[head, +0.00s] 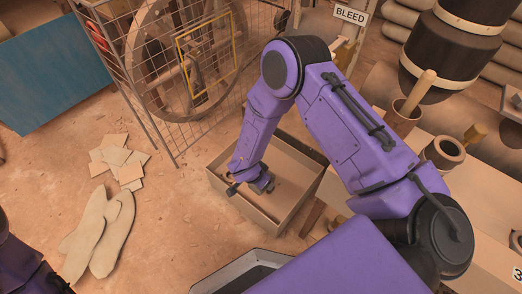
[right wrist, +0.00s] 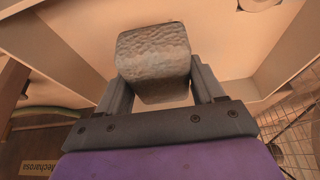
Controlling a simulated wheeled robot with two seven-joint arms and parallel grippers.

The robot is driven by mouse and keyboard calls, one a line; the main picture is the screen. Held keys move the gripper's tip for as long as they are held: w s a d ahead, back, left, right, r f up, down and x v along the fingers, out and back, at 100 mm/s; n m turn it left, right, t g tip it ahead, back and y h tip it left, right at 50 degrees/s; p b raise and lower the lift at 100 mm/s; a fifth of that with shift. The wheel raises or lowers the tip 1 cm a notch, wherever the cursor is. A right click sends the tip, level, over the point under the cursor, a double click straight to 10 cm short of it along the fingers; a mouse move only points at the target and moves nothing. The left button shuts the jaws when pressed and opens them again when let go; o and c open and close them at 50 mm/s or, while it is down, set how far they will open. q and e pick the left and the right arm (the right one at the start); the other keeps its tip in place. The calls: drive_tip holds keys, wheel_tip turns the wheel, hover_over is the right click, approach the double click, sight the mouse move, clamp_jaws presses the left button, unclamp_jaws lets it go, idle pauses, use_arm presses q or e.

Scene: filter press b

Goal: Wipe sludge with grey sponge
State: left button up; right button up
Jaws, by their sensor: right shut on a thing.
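The grey sponge (right wrist: 154,58) is a rough block between the two fingers of my right gripper (right wrist: 158,88) in the right wrist view. The gripper is shut on it. In the head view my right arm reaches down into a shallow open tray (head: 240,205), and my right gripper (head: 256,186) is low inside it. The sponge is hard to make out there. I cannot clearly pick out any sludge; the arm hides part of the tray. Only a bit of my left arm shows at the lower left edge, and its gripper is out of view.
A wire mesh cage (head: 160,110) with a large wheel stands behind the tray. A bench (head: 480,220) with cups and a dark cylinder (head: 450,50) is at the right. Flat pale pieces (head: 100,235) lie on the floor at left. Open floor lies between them and the tray.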

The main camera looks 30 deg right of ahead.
drive_tip(key=shift+r+p, duration=0.75)
drive_tip(key=shift+r, duration=0.2)
use_arm(q)
drive_tip(key=shift+w+a+r+n+t+y, duration=0.15)
drive_tip(key=shift+w+r+n+t+y, duration=0.1)
drive_tip(key=shift+w+r+n+t, duration=0.3)
drive_tip(key=shift+w+a+r+n+t+y, duration=0.15)
drive_tip(key=shift+w+r+n+t+y, duration=0.15)
drive_tip(key=shift+r, duration=0.35)
